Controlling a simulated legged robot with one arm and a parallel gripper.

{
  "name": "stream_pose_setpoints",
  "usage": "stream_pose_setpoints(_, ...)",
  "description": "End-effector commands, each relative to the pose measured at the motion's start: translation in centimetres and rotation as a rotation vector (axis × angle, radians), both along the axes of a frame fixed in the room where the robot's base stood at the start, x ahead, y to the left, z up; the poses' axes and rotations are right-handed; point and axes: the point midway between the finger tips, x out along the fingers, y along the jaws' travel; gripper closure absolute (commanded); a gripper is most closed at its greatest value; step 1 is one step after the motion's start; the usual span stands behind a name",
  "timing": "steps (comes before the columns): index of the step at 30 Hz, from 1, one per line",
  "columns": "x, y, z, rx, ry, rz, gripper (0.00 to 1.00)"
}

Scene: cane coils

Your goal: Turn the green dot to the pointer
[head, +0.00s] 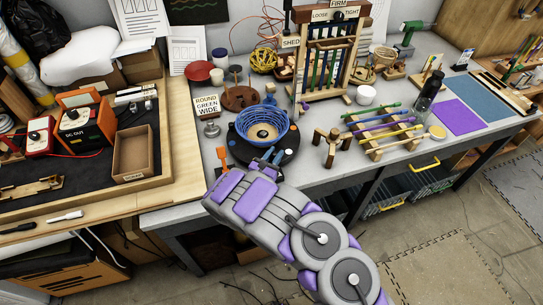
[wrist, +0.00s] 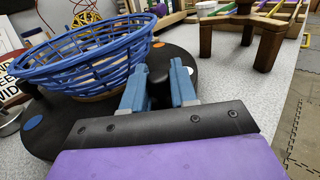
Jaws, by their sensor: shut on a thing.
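A blue woven cane bowl (head: 262,124) sits on a round black turntable (head: 291,140) near the bench's front edge. In the wrist view the bowl (wrist: 85,55) fills the upper left, and the turntable (wrist: 75,108) carries a blue dot (wrist: 32,122) on its rim. I cannot make out a green dot. An orange upright piece (head: 222,157) stands at the turntable's left; I cannot tell if it is the pointer. My gripper (wrist: 158,80) is shut on a black knob (wrist: 156,56) at the turntable's near edge. In the head view my gripper (head: 268,156) reaches this edge.
A sign reading ROUND GREEN WIDE (head: 207,106) stands behind left. A wooden stool-like stand (head: 331,147) and a rack of coloured rods (head: 383,134) are to the right. A small metal weight (head: 211,130) sits left. Bare bench top lies between turntable and stand.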

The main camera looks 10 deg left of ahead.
Motion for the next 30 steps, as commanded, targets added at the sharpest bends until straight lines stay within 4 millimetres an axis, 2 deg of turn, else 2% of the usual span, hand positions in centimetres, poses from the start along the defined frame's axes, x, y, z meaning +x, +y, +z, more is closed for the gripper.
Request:
stream_pose_setpoints(11,0.0,-0.1,0.0,0.003,-0.001,-0.005,1.00)
stream_pose_setpoints(12,0.0,-0.1,0.0,0.002,0.000,-0.004,0.69)
stream_pose_setpoints(17,-0.1,0.1,0.0,0.002,-0.001,-0.001,0.54)
stream_pose_setpoints(26,-0.3,0.4,0.0,0.000,-0.002,0.002,0.52)
stream_pose_setpoints(30,-1.5,0.8,0.1,-0.001,-0.002,0.004,0.52)
